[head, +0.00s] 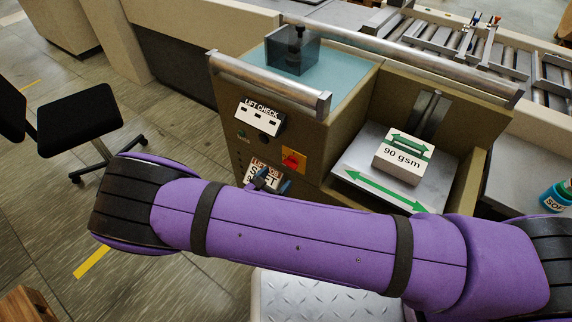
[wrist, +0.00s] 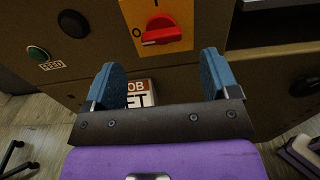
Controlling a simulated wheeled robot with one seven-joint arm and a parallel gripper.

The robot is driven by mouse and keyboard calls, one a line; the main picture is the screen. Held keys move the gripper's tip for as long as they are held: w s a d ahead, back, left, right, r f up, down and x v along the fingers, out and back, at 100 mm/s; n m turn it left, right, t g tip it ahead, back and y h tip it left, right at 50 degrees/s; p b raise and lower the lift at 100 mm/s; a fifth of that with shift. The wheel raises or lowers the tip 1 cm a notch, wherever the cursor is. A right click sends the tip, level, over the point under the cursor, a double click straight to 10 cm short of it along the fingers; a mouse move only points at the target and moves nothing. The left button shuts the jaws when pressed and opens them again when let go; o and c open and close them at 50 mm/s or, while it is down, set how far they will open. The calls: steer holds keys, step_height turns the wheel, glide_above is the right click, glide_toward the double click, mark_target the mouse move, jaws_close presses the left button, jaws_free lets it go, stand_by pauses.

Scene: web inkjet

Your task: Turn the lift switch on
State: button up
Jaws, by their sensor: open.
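The switch is a red rotary handle (wrist: 162,31) on an orange plate on the cabinet's front. In the wrist view its handle lies roughly level, with an "O" mark at its left and an "I" mark above it. It also shows in the head view as a small orange plate with a red knob (head: 293,160). My gripper (wrist: 160,68) is open, its two blue fingers apart and empty, just below the switch in the wrist view and not touching it. In the head view my purple arm hides most of the gripper (head: 268,182).
A black knob (wrist: 73,23) and a green button (wrist: 38,53) are left of the switch. A job card (wrist: 140,93) is below it. A "90 gsm" paper block (head: 403,157) lies on the lift plate (head: 355,170) at the right. A black stool (head: 78,120) stands left.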

mark_target(288, 165)
steer(key=x, duration=0.6)
steer(key=shift+w+d, duration=0.25)
steer(key=shift+w, duration=0.1)
steer(key=shift+c, duration=0.2)
steer(key=c, duration=0.9)
